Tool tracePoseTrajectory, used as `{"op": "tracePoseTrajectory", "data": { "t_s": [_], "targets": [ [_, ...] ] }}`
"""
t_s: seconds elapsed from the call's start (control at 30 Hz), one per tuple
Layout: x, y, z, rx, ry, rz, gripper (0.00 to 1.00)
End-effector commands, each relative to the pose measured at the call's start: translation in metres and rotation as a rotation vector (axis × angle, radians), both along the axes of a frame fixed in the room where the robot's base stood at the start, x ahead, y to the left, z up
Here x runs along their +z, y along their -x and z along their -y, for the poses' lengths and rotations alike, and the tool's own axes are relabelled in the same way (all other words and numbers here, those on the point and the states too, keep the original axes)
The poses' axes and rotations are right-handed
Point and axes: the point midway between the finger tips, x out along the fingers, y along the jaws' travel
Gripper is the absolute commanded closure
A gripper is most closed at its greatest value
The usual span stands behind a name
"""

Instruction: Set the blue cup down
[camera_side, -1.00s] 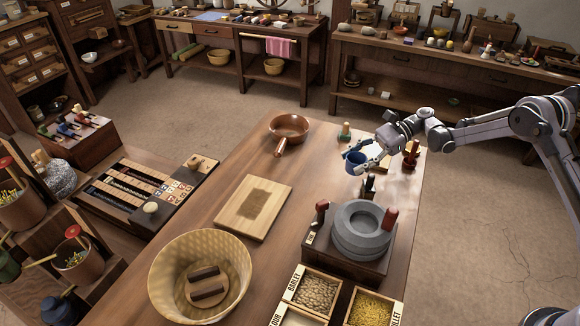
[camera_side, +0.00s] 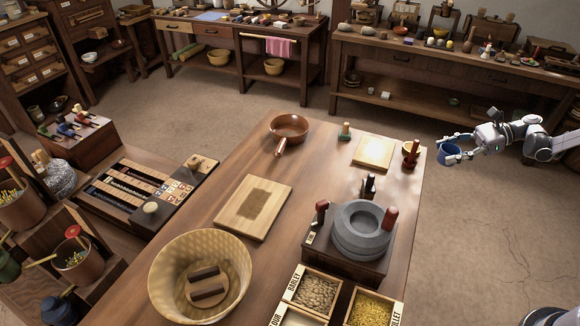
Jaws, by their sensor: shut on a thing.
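My gripper (camera_side: 461,147) is at the right, past the right edge of the table and above the floor. It is shut on the blue cup (camera_side: 449,153), which looks roughly upright. The cup hangs clear of the table (camera_side: 338,155).
A reddish-brown vessel (camera_side: 411,155) stands by the table's right edge, near the cup. A stone quern (camera_side: 362,230), a brown pan (camera_side: 289,129) and a large basket (camera_side: 200,278) also occupy the table.

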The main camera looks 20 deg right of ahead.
Motion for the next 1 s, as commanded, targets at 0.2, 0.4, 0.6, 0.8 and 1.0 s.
{"op": "tracePoseTrajectory", "data": {
  "t_s": [0.2,0.4,0.6,0.8,1.0],
  "targets": [
    [-0.002,0.013,0.019,-0.046,0.0,0.001,0.79],
    [-0.022,-0.009,-0.004,-0.044,0.0,0.001,0.79],
    [-0.046,-0.036,-0.033,-0.045,0.0,0.001,0.79],
    [-0.064,-0.058,-0.055,-0.047,-0.001,0.001,0.79],
    [-0.073,-0.064,-0.062,-0.048,-0.001,0.001,0.79]
  ]
}}
